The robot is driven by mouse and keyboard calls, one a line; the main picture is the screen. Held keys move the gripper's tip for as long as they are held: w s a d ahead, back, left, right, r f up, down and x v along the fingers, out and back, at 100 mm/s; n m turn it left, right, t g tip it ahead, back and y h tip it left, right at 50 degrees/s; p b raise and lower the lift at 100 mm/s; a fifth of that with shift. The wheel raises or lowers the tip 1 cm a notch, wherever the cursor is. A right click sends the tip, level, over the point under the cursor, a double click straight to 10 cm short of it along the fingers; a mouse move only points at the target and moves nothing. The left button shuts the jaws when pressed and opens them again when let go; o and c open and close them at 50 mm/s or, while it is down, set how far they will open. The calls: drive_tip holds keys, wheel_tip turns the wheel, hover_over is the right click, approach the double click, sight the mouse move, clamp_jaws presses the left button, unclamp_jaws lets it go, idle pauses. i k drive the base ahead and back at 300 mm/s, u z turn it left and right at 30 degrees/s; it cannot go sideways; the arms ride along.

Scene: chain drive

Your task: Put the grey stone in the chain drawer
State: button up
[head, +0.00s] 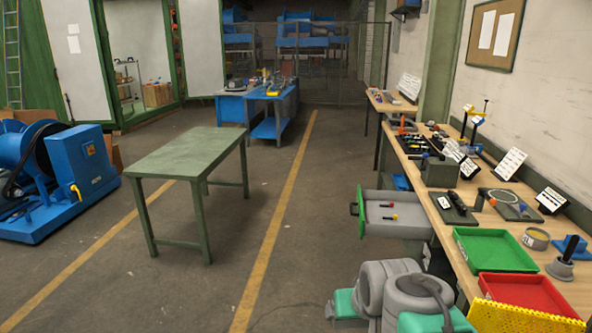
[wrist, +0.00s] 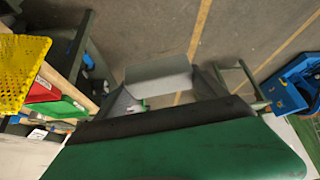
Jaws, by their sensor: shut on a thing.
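The grey stone (wrist: 157,71), a plain pale block, shows in the wrist view between the two dark fingers of my gripper (wrist: 160,78), which is shut on it. My gripper's green body fills the lower part of that view. Neither the stone nor the fingers can be made out in the head view. The chain drawer (head: 373,229) stands pulled out from the right-hand bench in the head view. It is grey inside with a green front and holds small red-and-yellow-ended tools. The stone is held in the air, apart from any surface that I can see.
The bench (head: 430,192) carries a green tray (head: 494,250), a red tray (head: 525,294), a yellow mesh piece (head: 510,318) and several tools. A green table (head: 190,153) stands to the left, beyond open floor. My arm folds low beside the bench.

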sight(397, 223)
drive_tip(key=u, duration=0.25)
drive_tip(key=i, duration=2.25)
drive_tip(key=z, duration=0.65)
drive_tip(key=i, duration=1.75)
drive_tip(key=z, duration=0.65)
